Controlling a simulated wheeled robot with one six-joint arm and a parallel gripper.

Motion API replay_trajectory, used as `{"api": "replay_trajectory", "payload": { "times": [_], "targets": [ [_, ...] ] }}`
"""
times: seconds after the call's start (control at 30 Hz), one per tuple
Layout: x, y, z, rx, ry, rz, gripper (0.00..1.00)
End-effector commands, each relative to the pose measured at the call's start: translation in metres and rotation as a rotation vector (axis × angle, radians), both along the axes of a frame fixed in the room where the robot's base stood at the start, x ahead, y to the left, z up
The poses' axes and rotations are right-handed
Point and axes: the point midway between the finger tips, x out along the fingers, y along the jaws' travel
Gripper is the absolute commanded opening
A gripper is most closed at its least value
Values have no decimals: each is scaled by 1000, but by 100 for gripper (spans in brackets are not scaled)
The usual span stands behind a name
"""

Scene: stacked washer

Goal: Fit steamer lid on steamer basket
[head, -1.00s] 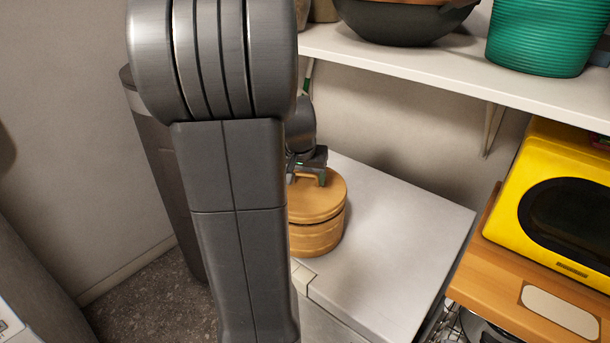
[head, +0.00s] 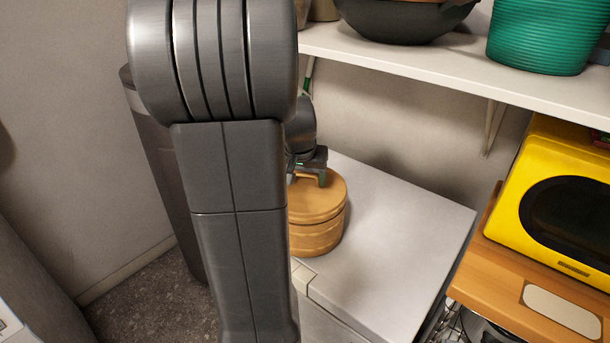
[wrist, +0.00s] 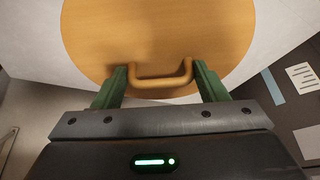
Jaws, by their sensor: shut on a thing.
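The round wooden steamer lid (head: 322,193) sits over the steamer basket (head: 318,238) on the white appliance top, partly hidden behind my arm in the head view. A dark seam shows between lid and basket; I cannot tell whether the lid is fully seated. In the wrist view the lid (wrist: 155,35) fills the upper middle, and its handle (wrist: 160,82) lies between the green fingers of my gripper (wrist: 160,85). My gripper is shut on the handle, one finger at each end. The basket is hidden under the lid in the wrist view.
The white appliance top (head: 400,225) is clear right of the basket. A yellow microwave (head: 555,200) stands on a wooden shelf (head: 490,275) at right. Above, a white wall shelf (head: 440,75) holds a dark bowl (head: 405,25) and a green basket (head: 545,35).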

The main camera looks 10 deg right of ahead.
Motion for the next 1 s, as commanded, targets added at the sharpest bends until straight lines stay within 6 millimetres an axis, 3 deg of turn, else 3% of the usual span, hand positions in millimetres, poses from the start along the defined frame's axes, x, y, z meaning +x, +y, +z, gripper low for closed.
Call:
{"api": "replay_trajectory", "payload": {
  "times": [0.3,0.33,0.37,0.67,1.0],
  "targets": [
    [0,0,-7,0,-1,0,27],
    [0,0,-7,0,-1,0,70],
    [0,0,-6,0,-1,0,75],
    [0,0,-5,0,0,0,75],
    [-9,4,20,0,-1,0,75]
  ]
}}
